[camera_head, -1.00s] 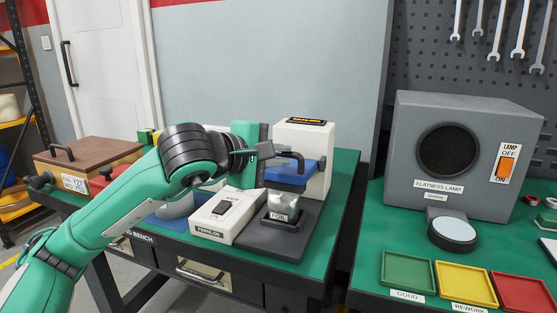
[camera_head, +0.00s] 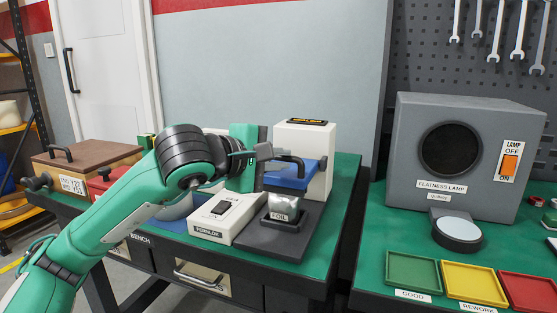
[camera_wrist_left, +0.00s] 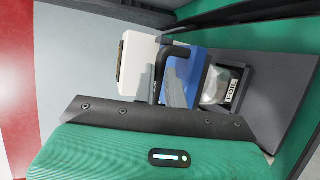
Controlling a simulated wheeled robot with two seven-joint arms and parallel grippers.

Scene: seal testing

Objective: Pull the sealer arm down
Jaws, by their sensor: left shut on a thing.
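The sealer (camera_head: 318,150) is a white housing on a dark base plate, with a blue sealer arm (camera_head: 288,180) reaching out over a small holder labelled FOIL (camera_head: 283,214). A black bent handle (camera_head: 298,162) rises from the blue arm. My left gripper (camera_head: 268,153) comes in from the left and is shut on the handle. In the left wrist view the handle (camera_wrist_left: 178,52) stands beyond the gripper's dark edge, which hides its lower end. The blue arm (camera_wrist_left: 182,80) and foil holder (camera_wrist_left: 222,90) show behind it. My right gripper is in neither view.
A white switch box (camera_head: 222,217) stands left of the sealer base. A brown case (camera_head: 85,160) and a red object sit further left on the bench. A grey flatness lamp (camera_head: 465,150) and green, yellow and red trays occupy the right bench.

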